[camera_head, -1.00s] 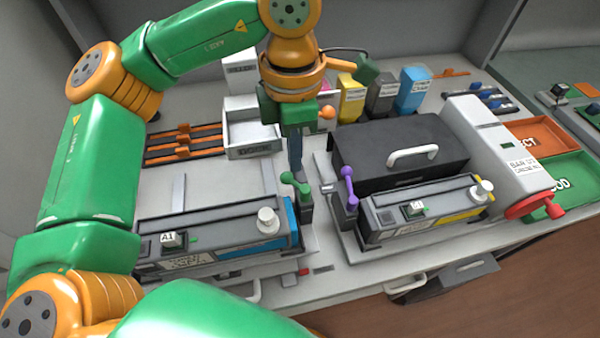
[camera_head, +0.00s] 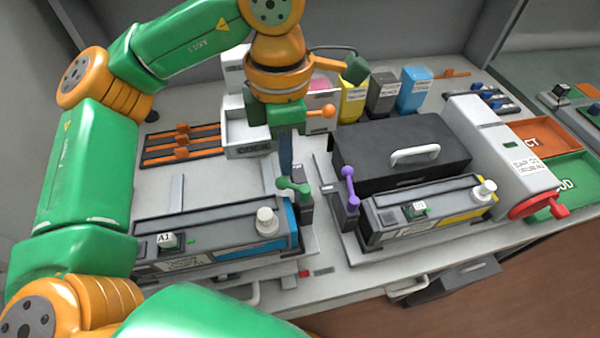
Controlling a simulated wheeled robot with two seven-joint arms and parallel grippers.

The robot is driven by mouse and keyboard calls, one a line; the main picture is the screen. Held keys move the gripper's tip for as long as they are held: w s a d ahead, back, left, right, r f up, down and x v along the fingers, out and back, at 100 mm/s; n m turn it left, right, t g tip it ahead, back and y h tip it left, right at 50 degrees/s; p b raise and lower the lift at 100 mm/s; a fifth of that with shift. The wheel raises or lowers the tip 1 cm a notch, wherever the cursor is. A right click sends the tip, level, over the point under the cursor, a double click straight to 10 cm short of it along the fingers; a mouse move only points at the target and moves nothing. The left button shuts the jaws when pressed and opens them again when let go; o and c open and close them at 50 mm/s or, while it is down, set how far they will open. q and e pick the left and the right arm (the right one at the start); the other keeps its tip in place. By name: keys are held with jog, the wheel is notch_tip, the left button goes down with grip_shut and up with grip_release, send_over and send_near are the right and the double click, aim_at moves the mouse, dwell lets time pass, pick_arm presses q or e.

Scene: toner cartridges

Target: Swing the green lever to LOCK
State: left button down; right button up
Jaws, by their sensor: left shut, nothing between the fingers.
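The green lever (camera_head: 293,187) sits on top of a dark post at the right end of the left cartridge station. Its rounded knob points left, toward the cartridge with a blue end (camera_head: 215,238). My left gripper (camera_head: 285,168) points down just behind the lever, with its dark fingers shut and empty. The fingertips are close to the knob; I cannot tell whether they touch it. No LOCK marking is readable. My right gripper is not in view.
A purple lever (camera_head: 349,185) stands to the right at the second station, beside a yellow-ended cartridge (camera_head: 425,212). A black cover with a white handle (camera_head: 412,157) is behind that. A white bin (camera_head: 248,136) is close behind my left gripper.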

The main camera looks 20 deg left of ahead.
pick_arm(q)
jog(key=shift+s+a+b, duration=0.2)
jog(key=shift+s+b, duration=0.25)
jog(key=shift+s, duration=0.15)
dwell(0.3)
jog(key=shift+s+a, duration=0.1)
jog(key=shift+s, duration=0.6)
dwell(0.4)
jog(key=shift+r, duration=0.1)
notch_tip(320, 180, up, 7)
jog(key=p, duration=0.7)
